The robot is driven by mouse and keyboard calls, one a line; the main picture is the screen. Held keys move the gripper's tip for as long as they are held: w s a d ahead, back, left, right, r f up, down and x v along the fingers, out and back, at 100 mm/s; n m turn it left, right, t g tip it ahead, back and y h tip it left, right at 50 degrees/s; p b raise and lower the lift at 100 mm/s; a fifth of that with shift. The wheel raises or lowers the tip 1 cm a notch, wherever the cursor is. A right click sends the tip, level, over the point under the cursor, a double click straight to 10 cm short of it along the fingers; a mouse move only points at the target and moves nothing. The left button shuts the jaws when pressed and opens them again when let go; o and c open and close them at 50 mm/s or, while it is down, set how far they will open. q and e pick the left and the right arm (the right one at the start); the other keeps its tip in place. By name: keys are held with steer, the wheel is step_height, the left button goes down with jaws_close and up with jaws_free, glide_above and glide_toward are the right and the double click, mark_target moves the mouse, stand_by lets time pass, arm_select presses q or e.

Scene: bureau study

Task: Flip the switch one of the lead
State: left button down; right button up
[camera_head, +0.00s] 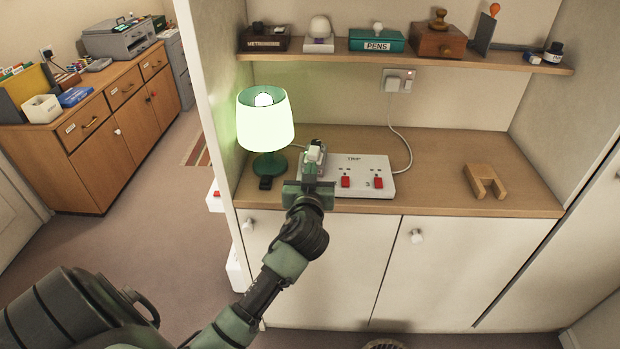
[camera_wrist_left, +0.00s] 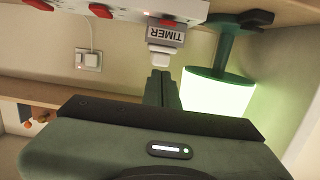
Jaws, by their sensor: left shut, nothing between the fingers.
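The lead is a white block (camera_head: 378,165) on the wooden worktop, with red switches along its front side. Two red switches (camera_head: 346,182) show right of my left gripper in the head view; the leftmost one is hidden behind it. In the upside-down left wrist view, a red switch (camera_wrist_left: 168,22) shows partly beside the grey timer plug (camera_wrist_left: 165,36), and two more red switches (camera_wrist_left: 100,10) show to its left. My left gripper (camera_head: 311,166) is shut and empty at the left end of the lead; contact cannot be told. My right gripper is out of view.
A lit green table lamp (camera_head: 266,135) stands close left of the lead. The lead's cable runs to a wall socket (camera_head: 398,80). A wooden stand (camera_head: 485,181) lies on the right of the worktop. A shelf (camera_head: 450,60) with several items hangs above; cupboard doors (camera_head: 320,260) are below.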

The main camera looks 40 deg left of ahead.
arm_select(q)
steer(key=v, duration=0.3)
steer(key=r+b+v, duration=0.1)
steer(key=v, duration=0.1)
steer(key=shift+s+r, duration=0.2)
steer(key=shift+s, duration=0.15)
